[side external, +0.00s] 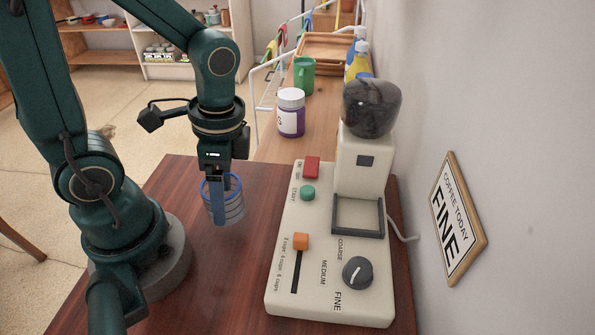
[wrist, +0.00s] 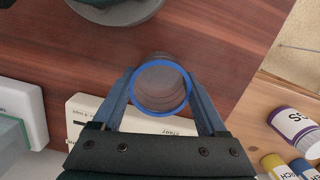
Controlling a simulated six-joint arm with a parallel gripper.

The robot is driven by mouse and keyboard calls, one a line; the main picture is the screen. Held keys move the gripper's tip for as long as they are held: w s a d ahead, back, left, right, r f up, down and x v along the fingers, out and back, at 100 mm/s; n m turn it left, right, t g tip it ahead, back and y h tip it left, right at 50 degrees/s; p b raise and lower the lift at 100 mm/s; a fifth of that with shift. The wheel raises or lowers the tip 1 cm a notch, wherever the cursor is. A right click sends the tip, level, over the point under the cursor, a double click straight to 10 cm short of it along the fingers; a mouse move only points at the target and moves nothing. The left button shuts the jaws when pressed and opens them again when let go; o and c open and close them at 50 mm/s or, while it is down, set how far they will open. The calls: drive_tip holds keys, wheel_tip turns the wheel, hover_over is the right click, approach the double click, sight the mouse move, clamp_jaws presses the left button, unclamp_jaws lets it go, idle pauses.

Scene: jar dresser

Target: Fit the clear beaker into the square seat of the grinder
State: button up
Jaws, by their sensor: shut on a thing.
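The clear beaker (side external: 229,209) has a blue rim and hangs upright in my gripper (side external: 220,200), over the dark wooden table in the side view. In the wrist view the beaker (wrist: 160,88) sits between the two blue fingers of my gripper (wrist: 160,92), which are shut on its sides. The cream grinder (side external: 322,255) stands to the right of the beaker. Its square seat (side external: 358,232) is a dark frame below the smoky hopper, apart from the beaker. The grinder's edge (wrist: 85,112) shows at the lower left in the wrist view.
The grinder carries a red button (side external: 312,166), a green button (side external: 307,193), an orange slider (side external: 301,241) and a dark knob (side external: 357,273). A wall with a sign (side external: 457,205) bounds the right.

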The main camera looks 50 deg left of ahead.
sight(228, 209)
drive_tip(key=shift+d+f, duration=0.1)
drive_tip(key=shift+f, duration=1.75)
drive_tip(key=shift+f, duration=0.15)
drive_tip(key=o, duration=1.3)
drive_tip(key=shift+w, duration=0.1)
drive_tip(key=shift+w+d+r, duration=0.1)
drive_tip(key=shift+w+r, duration=0.05)
drive_tip(key=shift+r, duration=1.15)
drive_tip(key=shift+w+d+r, duration=0.1)
drive_tip(key=shift+r, duration=1.2)
drive_tip(key=r+n+t, duration=0.2)
drive_tip(key=d+r+n+t, duration=0.1)
drive_tip(key=r+n+t, duration=0.1)
drive_tip(key=r, duration=0.1)
drive_tip(key=w+r+n+t, duration=0.1)
drive_tip(key=r, duration=0.1)
drive_tip(key=shift+d+r+n+t+h, duration=0.25)
drive_tip(key=shift+r+n+t+h, duration=0.05)
drive_tip(key=shift+n+t, duration=0.1)
drive_tip(key=shift+s+d+r+n+t, duration=0.15)
drive_tip(key=shift+r+n+t, duration=0.35)
drive_tip(key=shift+r, duration=0.1)
